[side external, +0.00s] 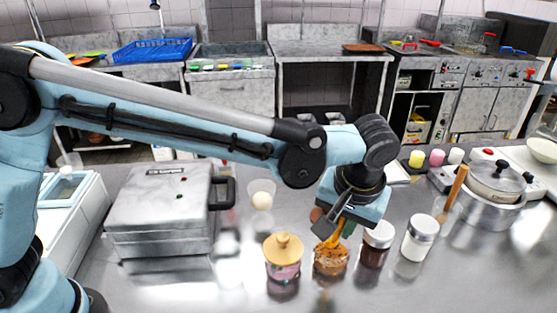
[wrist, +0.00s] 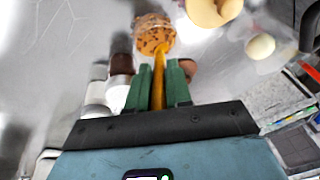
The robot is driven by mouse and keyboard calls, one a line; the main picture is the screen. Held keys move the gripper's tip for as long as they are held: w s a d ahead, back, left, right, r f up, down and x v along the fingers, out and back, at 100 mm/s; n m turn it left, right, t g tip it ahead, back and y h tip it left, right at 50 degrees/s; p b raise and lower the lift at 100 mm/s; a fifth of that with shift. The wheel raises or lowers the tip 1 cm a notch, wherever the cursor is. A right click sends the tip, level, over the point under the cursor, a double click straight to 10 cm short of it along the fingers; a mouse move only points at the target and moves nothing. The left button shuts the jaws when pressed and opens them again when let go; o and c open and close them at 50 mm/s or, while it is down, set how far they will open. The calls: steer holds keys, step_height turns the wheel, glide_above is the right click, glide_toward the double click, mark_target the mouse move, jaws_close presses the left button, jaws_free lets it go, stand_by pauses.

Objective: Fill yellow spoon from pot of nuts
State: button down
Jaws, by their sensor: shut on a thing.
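My gripper (side external: 338,222) points down at the middle of the metal counter and is shut on the yellow spoon (side external: 332,241). In the wrist view, the spoon (wrist: 158,78) runs between my two green fingers (wrist: 160,66) towards the pot of nuts. The pot of nuts (side external: 331,263) stands upright right below my gripper, brown and speckled; it also shows at the top of the wrist view (wrist: 154,34). The spoon's lower end meets the pot's top and overlaps the nuts. The bowl of the spoon is hidden, and I cannot tell how much it holds.
A pink jar with a tan lid (side external: 283,258) stands close left of the pot. Two white-lidded jars (side external: 378,240) (side external: 417,238) stand close right. A grey press (side external: 160,215) is at left, a lidded steel pot (side external: 490,195) at right. The front counter is clear.

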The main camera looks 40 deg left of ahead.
steer(key=shift+w+a+f, duration=0.1)
steer(key=shift+s+d+f, duration=0.15)
steer(key=shift+s+d, duration=0.05)
steer(key=shift+s+d+r, duration=0.2)
steer(key=shift+s, duration=0.05)
stand_by(0.5)
steer(key=shift+s+d+f, duration=0.1)
stand_by(0.5)
steer(key=shift+r, duration=4.55)
